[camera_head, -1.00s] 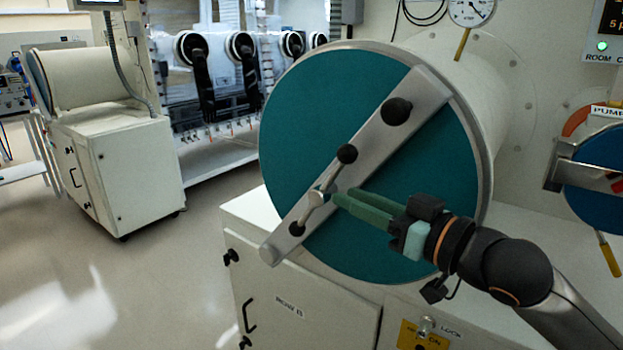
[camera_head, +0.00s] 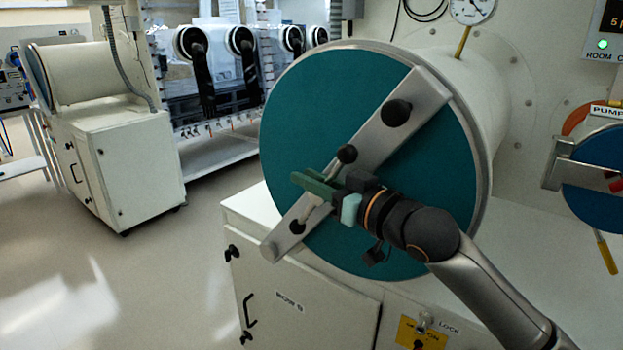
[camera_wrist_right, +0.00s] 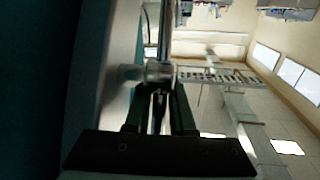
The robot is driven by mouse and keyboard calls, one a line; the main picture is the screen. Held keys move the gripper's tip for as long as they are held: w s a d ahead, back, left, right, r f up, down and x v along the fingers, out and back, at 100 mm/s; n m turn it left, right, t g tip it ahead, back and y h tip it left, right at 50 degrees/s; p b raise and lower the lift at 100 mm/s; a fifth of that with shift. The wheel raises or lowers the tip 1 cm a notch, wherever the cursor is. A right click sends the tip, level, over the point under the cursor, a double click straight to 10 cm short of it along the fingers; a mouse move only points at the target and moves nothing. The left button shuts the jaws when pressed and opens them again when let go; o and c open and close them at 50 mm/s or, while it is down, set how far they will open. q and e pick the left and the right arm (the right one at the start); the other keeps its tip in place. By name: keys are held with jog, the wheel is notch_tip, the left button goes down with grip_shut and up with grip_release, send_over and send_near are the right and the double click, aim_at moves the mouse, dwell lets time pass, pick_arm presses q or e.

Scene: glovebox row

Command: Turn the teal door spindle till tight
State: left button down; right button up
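The teal door (camera_head: 330,105) is a large round disc at the centre of the head view, with a grey metal bar (camera_head: 385,135) running diagonally across it. The spindle's tommy bar (camera_head: 313,213) lies slanted in front of it, with black knobs at its upper right and lower left ends. My right gripper (camera_head: 310,182) is at the tommy bar, its green fingers reaching left across it. In the right wrist view the metal hub (camera_wrist_right: 158,72) is at the fingertips, with a rod between the two fingers, which look apart. Contact is unclear. My left gripper is out of view.
A dial gauge (camera_head: 472,9) is above the chamber. A second blue hatch (camera_head: 600,165) is at the right edge. A white cabinet (camera_head: 300,300) stands below the door. Glove ports and another chamber (camera_head: 95,75) are behind at left, with open floor in front.

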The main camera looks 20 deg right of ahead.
grip_shut()
dwell(1.2)
